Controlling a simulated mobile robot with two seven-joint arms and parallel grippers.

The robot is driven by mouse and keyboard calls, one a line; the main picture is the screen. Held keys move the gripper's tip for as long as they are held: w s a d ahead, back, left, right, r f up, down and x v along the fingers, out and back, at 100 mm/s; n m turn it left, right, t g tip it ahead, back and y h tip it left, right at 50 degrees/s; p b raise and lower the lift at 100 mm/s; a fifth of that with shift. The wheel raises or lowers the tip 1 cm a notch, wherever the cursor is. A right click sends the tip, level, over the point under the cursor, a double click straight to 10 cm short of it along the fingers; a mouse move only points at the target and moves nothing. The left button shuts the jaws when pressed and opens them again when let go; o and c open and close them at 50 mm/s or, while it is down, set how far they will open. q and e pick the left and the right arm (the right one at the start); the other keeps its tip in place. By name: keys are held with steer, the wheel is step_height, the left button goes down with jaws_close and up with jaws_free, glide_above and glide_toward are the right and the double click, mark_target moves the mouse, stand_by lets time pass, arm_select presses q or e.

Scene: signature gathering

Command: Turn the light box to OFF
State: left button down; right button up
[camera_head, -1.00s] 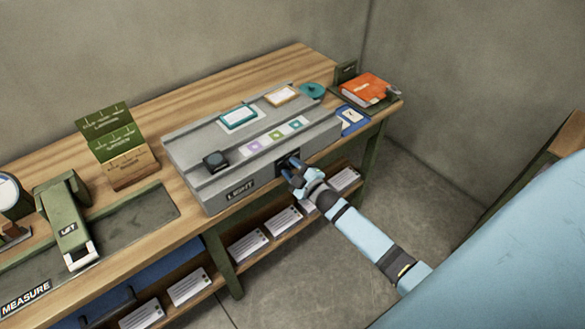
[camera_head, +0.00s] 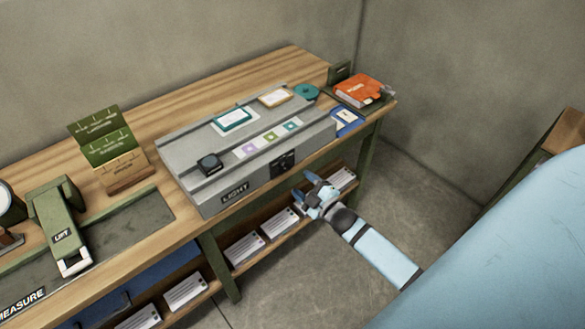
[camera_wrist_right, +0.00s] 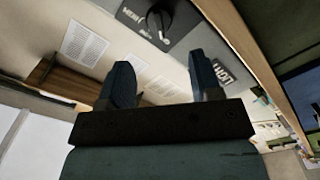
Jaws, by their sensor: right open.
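The grey light box (camera_head: 190,160) sits on the wooden bench, with a "LIGHT" label (camera_head: 236,192) on its front face. A dark switch panel (camera_head: 283,161) is on the same face, right of the label. In the right wrist view its black knob (camera_wrist_right: 158,20) shows beyond the fingers; its setting is too small to read surely. My right gripper (camera_head: 309,190) is open and empty, in front of and below the switch panel, apart from it. Its two fingers also show in the right wrist view (camera_wrist_right: 163,85). My left gripper is out of view.
Framed slides (camera_head: 233,119), coloured tiles (camera_head: 270,137) and a black block (camera_head: 210,164) lie on the box. An orange book (camera_head: 358,89) is at the right end. A green "LIFT" device (camera_head: 62,225) stands left. Paper stacks (camera_head: 245,249) fill the lower shelf.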

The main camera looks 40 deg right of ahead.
steer(key=s, duration=0.6)
steer(key=shift+d, duration=0.25)
steer(key=s+a+r+m+g+y+p, duration=0.1)
steer(key=s+a+m+g+p, duration=0.2)
steer(key=s+a, duration=0.3)
steer(key=s+a+r+m+g+y+p, duration=0.1)
steer(key=s+a+r+m+g+p, duration=0.1)
steer(key=s+a+m+g+p, duration=0.2)
steer(key=s+a+m+p, duration=0.1)
steer(key=s+a, duration=0.2)
steer(key=a, duration=0.4)
steer(key=shift+a+r, duration=0.25)
steer(key=shift+r, duration=0.05)
